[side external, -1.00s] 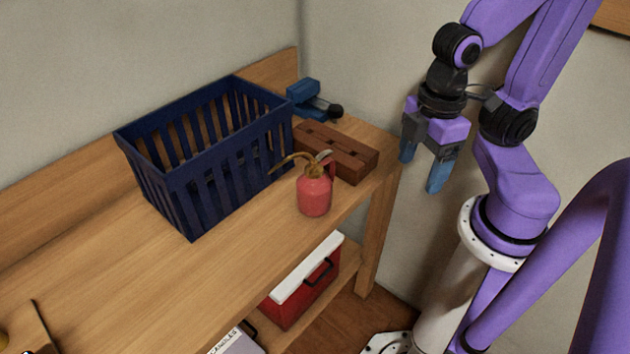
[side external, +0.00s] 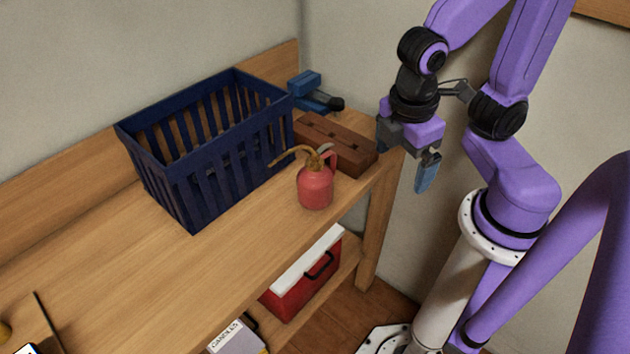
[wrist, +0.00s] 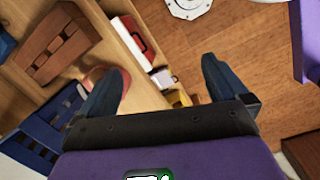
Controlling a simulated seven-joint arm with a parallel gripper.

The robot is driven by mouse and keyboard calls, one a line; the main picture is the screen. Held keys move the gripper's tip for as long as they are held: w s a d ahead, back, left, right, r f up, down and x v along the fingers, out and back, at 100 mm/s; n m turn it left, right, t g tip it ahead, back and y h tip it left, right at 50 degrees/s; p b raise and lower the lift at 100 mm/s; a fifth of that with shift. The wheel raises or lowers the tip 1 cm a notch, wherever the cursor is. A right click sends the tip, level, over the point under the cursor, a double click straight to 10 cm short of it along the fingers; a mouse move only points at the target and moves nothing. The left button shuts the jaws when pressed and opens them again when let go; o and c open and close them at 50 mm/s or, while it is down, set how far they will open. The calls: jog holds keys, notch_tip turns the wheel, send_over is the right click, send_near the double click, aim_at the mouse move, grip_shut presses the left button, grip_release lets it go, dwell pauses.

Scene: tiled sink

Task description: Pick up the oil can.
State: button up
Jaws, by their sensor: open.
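The oil can (side external: 315,187) is red with a brass-coloured spout and a red handle. It stands upright on the wooden workbench (side external: 110,255), close to its front edge. My gripper (side external: 406,166) is open and empty, to the right of the oil can and higher, beyond the bench's right end. In the wrist view my gripper (wrist: 165,82) has its fingers spread. The oil can (wrist: 94,76) shows there beside the left finger, which partly hides it.
A dark blue slatted basket (side external: 215,185) stands left of the oil can. A brown wooden block (side external: 340,147) lies just behind the can, and a blue vise (side external: 312,91) is at the back corner. A red-and-white cooler (side external: 305,280) sits on the lower shelf.

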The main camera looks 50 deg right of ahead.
jog(key=w+a+f+n+t+h, duration=0.1)
jog(key=w+a+f+n+h, duration=0.35)
jog(key=w+a, duration=0.25)
jog(key=n+t+h, duration=0.5)
jog(key=h, duration=0.1)
send_near(315, 183)
jog(key=x, duration=0.4)
jog(key=f+x, duration=0.1)
jog(key=x, duration=0.4)
jog(key=a+f+x, duration=0.1)
jog(key=x, duration=0.4)
jog(key=shift+w+r, duration=0.1)
jog(key=c, duration=1.1)
jog(key=shift+r, duration=0.15)
